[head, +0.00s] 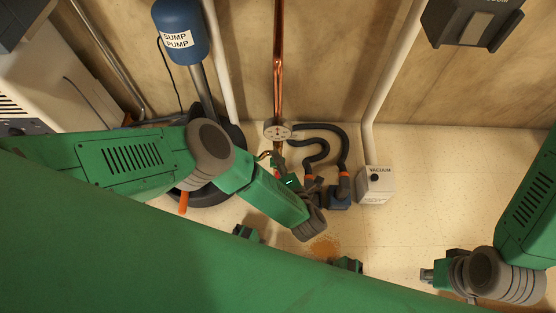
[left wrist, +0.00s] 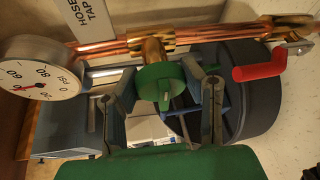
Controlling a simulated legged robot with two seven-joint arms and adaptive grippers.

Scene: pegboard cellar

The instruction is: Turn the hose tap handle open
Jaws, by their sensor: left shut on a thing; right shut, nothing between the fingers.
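The hose tap shows best in the left wrist view, below a white sign (left wrist: 88,18) reading "HOSE TAP". Its round green handle (left wrist: 160,82) sits on a brass stem (left wrist: 153,50) by the copper pipes. My left gripper (left wrist: 166,100) is shut on the green handle, one finger on each side. In the head view my left gripper (head: 272,158) is small and partly hidden by my arm, at the foot of the copper pipe (head: 278,60). My right gripper (head: 428,275) is shut and empty, low at the right, away from the tap.
A pressure gauge (left wrist: 40,82) is close left of the handle; a red lever (left wrist: 260,67) is to its right. Dark hoses (head: 340,150), a white vacuum box (head: 376,186) and a blue sump pump (head: 181,30) stand nearby.

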